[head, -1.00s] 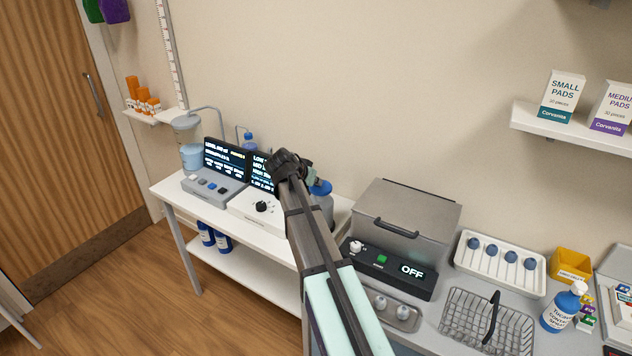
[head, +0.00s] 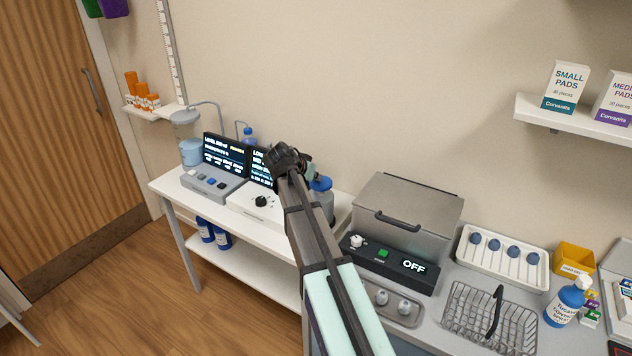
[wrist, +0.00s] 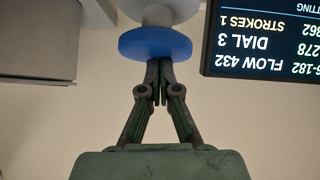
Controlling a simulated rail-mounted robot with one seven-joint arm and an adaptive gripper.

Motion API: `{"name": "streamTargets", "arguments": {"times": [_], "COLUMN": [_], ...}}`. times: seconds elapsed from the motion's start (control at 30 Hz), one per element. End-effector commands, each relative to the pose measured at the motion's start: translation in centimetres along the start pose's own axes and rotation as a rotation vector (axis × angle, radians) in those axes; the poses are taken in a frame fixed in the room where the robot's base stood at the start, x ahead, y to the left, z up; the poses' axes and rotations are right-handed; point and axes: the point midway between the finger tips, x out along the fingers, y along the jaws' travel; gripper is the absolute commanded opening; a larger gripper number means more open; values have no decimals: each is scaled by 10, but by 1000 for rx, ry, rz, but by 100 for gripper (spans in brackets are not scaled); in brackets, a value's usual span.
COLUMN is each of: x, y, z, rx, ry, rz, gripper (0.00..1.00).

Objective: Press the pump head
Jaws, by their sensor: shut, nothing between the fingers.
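The pump head is a round blue disc (wrist: 155,43) on a pale stem and body (wrist: 160,13) in the wrist view, which shows the scene upside down. In the head view the blue top (head: 321,184) sits on a grey bottle-like body (head: 324,204) on the white table, partly hidden by my arm. My gripper (wrist: 158,66) is shut and empty, with its fingertips at the upper face of the blue disc. They look in contact or very close; I cannot tell which. In the head view the gripper (head: 313,177) is mostly hidden behind my wrist.
A dark screen (wrist: 262,38) beside the pump reads FLOW 432, DIAL 3 and STROKES 1. A dial unit (head: 262,202) and a button unit (head: 212,183) stand left of my arm. A grey lidded box (head: 408,212) reading OFF stands to the right.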

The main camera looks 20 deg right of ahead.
Motion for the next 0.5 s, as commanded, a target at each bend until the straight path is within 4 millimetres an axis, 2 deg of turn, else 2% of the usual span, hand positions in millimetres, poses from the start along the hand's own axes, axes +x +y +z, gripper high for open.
{"name": "streamTargets", "arguments": {"times": [0.07, 0.13, 0.3, 0.5], "x": [-14, -28, -64, -94], "y": [0, 0, 0, -1], "z": [-15, -8, -8, -10], "rx": [0, 0, 1, 0], "ry": [4, 5, 7, 6], "rz": [-2, -4, -5, -4], "gripper": [0, 0, 0, 0]}}
